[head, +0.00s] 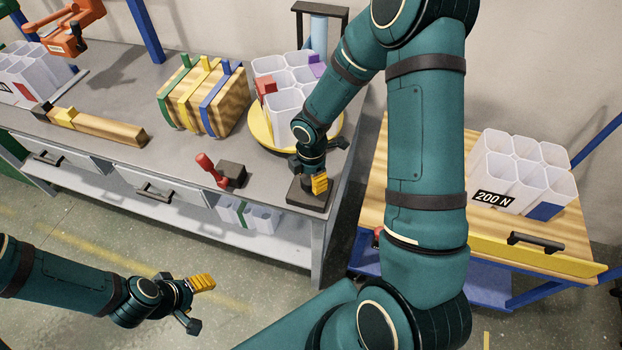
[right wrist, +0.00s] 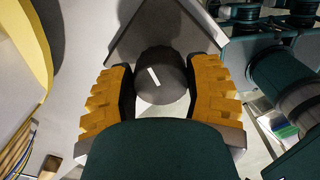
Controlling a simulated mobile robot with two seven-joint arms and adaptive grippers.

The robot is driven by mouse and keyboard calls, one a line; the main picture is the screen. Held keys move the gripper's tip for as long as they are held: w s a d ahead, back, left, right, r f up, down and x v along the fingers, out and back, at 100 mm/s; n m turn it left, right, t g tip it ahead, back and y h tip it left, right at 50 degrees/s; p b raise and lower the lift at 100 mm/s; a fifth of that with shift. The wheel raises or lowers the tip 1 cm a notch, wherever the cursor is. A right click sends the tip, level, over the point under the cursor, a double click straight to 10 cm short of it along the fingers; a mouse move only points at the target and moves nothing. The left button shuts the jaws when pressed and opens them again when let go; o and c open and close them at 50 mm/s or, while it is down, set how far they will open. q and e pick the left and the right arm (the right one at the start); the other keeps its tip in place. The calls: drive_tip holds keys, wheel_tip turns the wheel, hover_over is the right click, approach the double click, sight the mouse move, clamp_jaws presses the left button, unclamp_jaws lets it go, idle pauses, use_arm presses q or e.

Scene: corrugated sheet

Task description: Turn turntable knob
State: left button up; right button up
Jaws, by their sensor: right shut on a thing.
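The turntable is a yellow disc (head: 259,131) carrying white bins (head: 287,103) on the right end of the grey bench. Its edge also shows at the left of the right wrist view (right wrist: 38,45). The knob (right wrist: 160,82) is round and dark with a slanted white mark, on a dark base (head: 300,198) at the bench's front right corner. My right gripper (head: 318,184) is over that base. In the right wrist view its yellow fingers (right wrist: 160,95) are on both sides of the knob, shut on it. My left gripper (head: 203,283) hangs over the floor, away from the bench; its opening is unclear.
A red-handled lever (head: 207,164) stands left of the knob base. A wooden block with coloured bands (head: 203,98) is behind it. A wooden table (head: 380,170) with a bin set marked 200 N (head: 515,170) stands at right. Floor in front is clear.

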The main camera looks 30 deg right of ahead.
drive_tip(key=m+b, duration=0.1)
drive_tip(key=m, duration=0.2)
drive_tip(key=shift+m+b, duration=0.3)
drive_tip(key=shift+m, duration=0.1)
drive_tip(key=m+b, duration=0.1)
drive_tip(key=m, duration=0.2)
drive_tip(key=shift+s+m, duration=0.1)
drive_tip(key=shift+m, duration=0.2)
drive_tip(key=m+b, duration=0.1)
drive_tip(key=m, duration=0.3)
drive_tip(key=shift+a+m+b, duration=0.15)
drive_tip(key=shift+m+b, duration=0.15)
drive_tip(key=shift+b, duration=0.1)
drive_tip(key=m, duration=0.3)
drive_tip(key=shift+m, duration=0.3)
drive_tip(key=m, duration=0.3)
drive_tip(key=shift+s+a+r+m, duration=0.1)
drive_tip(key=shift+m, duration=0.2)
drive_tip(key=m+p, duration=0.1)
drive_tip(key=m, duration=0.2)
drive_tip(key=shift+m, duration=0.3)
drive_tip(key=m+p, duration=0.1)
drive_tip(key=m, duration=0.1)
drive_tip(key=shift+a+m, duration=0.1)
drive_tip(key=shift+m, duration=0.3)
drive_tip(key=shift+m+p, duration=1.25)
drive_tip(key=shift+m, duration=1.05)
